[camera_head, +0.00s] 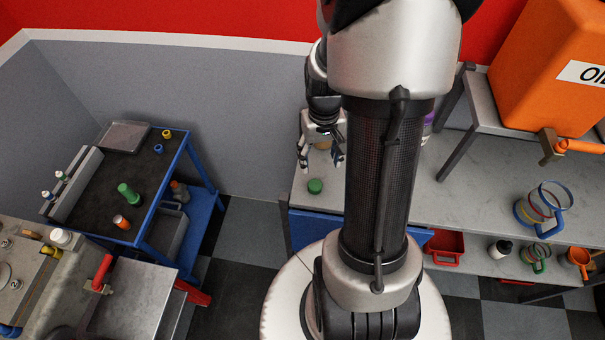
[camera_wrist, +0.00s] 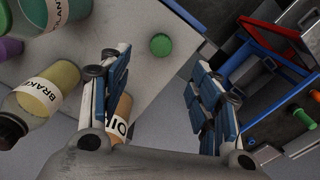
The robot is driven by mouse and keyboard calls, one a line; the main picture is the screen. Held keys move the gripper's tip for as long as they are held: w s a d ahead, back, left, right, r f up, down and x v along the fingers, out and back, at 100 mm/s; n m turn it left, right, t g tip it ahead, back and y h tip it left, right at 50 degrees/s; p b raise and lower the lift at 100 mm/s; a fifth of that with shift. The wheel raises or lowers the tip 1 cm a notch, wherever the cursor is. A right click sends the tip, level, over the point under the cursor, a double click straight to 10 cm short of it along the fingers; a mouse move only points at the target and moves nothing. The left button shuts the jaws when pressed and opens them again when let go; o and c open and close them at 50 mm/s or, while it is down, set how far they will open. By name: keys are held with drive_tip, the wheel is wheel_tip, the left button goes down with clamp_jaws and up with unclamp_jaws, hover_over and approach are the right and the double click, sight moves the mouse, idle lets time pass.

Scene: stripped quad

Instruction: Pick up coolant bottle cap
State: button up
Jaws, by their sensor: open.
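A small round green cap (camera_head: 315,186) lies on the grey bench top near its left corner. In the wrist view the green cap (camera_wrist: 160,44) sits beyond my fingertips, roughly between them and apart from both. My gripper (camera_head: 321,158) is open and empty above the bench, just behind the cap in the head view. Its two fingers (camera_wrist: 160,75) stand wide apart in the wrist view.
My arm hides part of the bench (camera_head: 440,185). A blue cart (camera_head: 150,195) stands at the left.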

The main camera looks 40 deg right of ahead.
drive_tip(key=b, duration=0.2)
hover_over(316, 186)
drive_tip(key=f, duration=0.8)
drive_tip(key=shift+s+f, duration=0.25)
drive_tip(key=shift+w+f+b, duration=0.15)
drive_tip(key=shift+f+b, duration=0.55)
drive_tip(key=shift+f, duration=0.75)
drive_tip(key=shift+w+f+b, duration=0.15)
drive_tip(key=shift+f+b, duration=0.55)
drive_tip(key=shift+f, duration=0.75)
drive_tip(key=shift+r, duration=0.1)
drive_tip(key=shift+c, duration=0.2)
drive_tip(key=c, duration=0.8)
